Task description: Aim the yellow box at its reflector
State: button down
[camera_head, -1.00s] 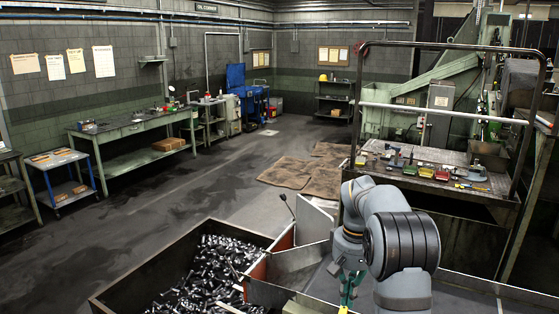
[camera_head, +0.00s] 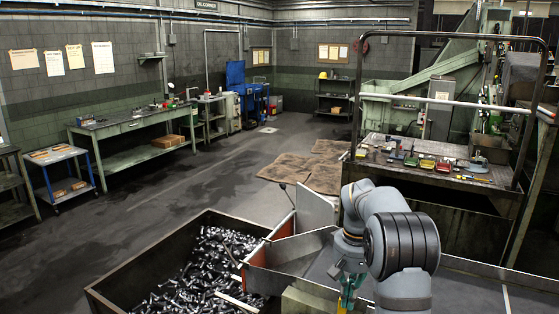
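My gripper (camera_head: 347,292) hangs at the bottom of the view, below my grey wrist, beside the right end of the scrap bin. Its fingers look teal with a little yellow, are small and partly cut off by the lower edge. I cannot tell whether they are open or hold anything. A small yellow-green tray (camera_head: 427,164) sits among red trays on the machine's bench, well beyond my gripper; I cannot tell whether it is the yellow box. I cannot pick out a reflector.
A bin (camera_head: 150,255) of dark bolts stands at the lower left, with metal chute plates (camera_head: 300,252) at its right. A guard rail (camera_head: 450,101) crosses in front of the machine bench (camera_head: 385,148). Brown mats (camera_head: 283,169) lie on the floor; the aisle at left is open.

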jog(key=shift+w+a+r+p, duration=0.1)
jog(key=shift+w+p, duration=0.4)
jog(key=shift+p, duration=0.3)
dwell(0.8)
jog(key=shift+s, duration=0.25)
jog(key=r+p, duration=0.2)
jog(key=r, duration=0.1)
jog(key=r+p, duration=0.3)
jog(key=shift+s, duration=0.2)
jog(key=shift+f, duration=0.2)
